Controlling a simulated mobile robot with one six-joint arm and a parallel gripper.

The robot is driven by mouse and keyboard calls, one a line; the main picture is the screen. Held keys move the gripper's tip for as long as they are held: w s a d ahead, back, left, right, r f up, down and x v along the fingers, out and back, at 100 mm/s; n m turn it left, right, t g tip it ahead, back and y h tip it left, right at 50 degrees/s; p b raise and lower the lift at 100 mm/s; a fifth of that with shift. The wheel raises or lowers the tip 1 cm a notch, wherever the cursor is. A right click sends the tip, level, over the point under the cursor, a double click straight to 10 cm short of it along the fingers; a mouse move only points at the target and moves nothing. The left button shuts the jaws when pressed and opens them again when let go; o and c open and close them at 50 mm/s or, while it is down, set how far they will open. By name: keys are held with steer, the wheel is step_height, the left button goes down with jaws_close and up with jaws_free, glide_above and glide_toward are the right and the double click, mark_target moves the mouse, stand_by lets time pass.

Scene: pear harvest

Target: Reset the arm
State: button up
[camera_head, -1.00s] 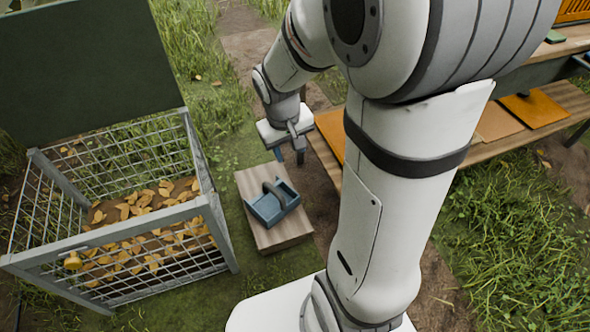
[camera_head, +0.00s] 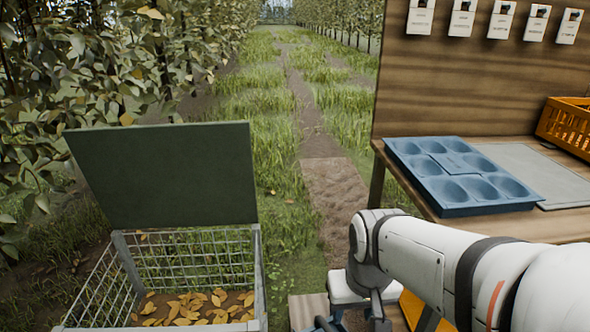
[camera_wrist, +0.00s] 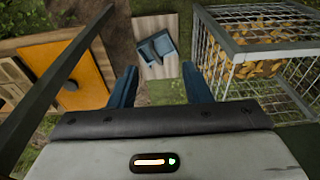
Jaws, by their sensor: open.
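My gripper is open and empty in the wrist view (camera_wrist: 160,88), with its two blue fingers apart. In the head view my gripper (camera_head: 350,322) is at the bottom edge, partly cut off, below my white arm. A blue tote with a handle (camera_wrist: 157,46) rests on a wooden board or box on the ground, seen beyond and between the fingers in the wrist view. Nothing touches the fingers.
A wire crate (camera_head: 195,262) with yellow leaves and a raised dark green lid (camera_head: 165,175) stands at left. A wooden bench at right holds a blue moulded tray (camera_head: 462,175), a grey mat (camera_head: 535,172) and an orange crate (camera_head: 568,125). A grassy path lies between.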

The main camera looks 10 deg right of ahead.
step_height(320, 180, up, 31)
steer(key=s+t+p, duration=0.1)
steer(key=p, duration=2.6)
steer(key=shift+s+d, duration=0.25)
